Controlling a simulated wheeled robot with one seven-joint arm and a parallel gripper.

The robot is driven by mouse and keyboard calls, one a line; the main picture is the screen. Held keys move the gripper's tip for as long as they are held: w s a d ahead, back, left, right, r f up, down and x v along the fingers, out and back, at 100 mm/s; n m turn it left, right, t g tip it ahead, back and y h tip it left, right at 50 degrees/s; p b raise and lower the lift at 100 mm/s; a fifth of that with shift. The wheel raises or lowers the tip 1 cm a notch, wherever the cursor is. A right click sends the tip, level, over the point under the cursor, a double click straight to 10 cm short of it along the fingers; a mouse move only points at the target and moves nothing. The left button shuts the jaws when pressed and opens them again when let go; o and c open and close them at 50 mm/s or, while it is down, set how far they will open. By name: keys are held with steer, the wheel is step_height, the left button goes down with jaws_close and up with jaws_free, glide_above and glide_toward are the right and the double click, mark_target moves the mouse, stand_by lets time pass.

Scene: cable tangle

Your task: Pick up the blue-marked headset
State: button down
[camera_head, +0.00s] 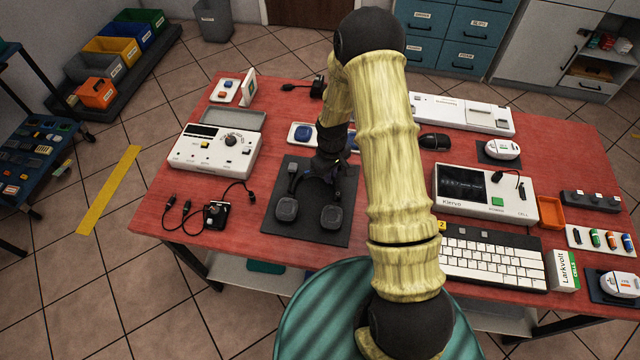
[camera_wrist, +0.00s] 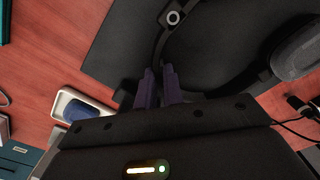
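A black headset lies on a dark mat (camera_head: 310,235) on the red table. Its two grey ear cups (camera_head: 287,208) face the front edge, and its headband runs back under my gripper (camera_head: 334,172). In the wrist view, the headband (camera_wrist: 158,47) curves in between the two purple fingers of my gripper (camera_wrist: 159,75). The gap is narrow, about the band's width, and the fingers look shut on the band. One ear cup (camera_wrist: 298,52) shows at the right and a round grey mark (camera_wrist: 173,17) at the top. I see no blue mark on the headset; the fingers hide part of the band.
A white device (camera_head: 215,150) and a small cabled box (camera_head: 216,214) stand left of the mat. A white tray with a blue piece (camera_head: 303,133) is behind it. A keyboard (camera_head: 492,260) and a screened device (camera_head: 485,193) are right of my arm.

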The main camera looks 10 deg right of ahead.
stand_by(0.3)
step_height(320, 180, up, 10)
steer(key=b, duration=0.1)
stand_by(0.4)
stand_by(0.8)
